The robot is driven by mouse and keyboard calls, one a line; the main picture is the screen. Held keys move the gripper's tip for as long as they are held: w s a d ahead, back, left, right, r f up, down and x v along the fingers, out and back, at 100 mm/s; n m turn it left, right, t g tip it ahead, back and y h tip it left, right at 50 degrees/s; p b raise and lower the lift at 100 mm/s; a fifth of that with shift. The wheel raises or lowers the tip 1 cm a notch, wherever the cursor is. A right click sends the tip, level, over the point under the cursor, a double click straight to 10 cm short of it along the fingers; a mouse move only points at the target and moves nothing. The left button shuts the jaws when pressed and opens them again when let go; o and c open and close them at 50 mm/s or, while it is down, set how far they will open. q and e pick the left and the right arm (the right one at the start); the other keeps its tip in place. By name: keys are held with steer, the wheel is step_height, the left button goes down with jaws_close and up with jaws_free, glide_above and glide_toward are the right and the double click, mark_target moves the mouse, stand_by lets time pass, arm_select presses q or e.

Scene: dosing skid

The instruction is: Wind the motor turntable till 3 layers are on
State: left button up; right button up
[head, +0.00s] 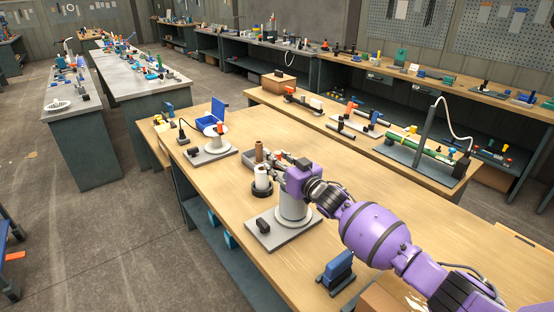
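A second device, a grey plate (279,238), lies nearer me and carries a wide pale cylinder (292,208) and a small black box (263,225). I cannot tell which is the motor turntable. My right gripper (281,162) is above and behind the pale cylinder, close to a white roll (262,179) and a brown upright cylinder (259,150). Its fingers are small and partly hidden by my purple wrist. No wound layers can be made out. My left gripper is not in view.
A blue and dark block (337,272) stands at the bench's near side. Another bench behind holds a green tube (418,146) on a stand.

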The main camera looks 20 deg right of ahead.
steer(key=shift+w, duration=0.25)
jaws_close()
steer(key=shift+f+n+y, duration=0.1)
steer(key=shift+n+y, duration=0.3)
steer(key=shift+y, duration=0.1)
stand_by(0.6)
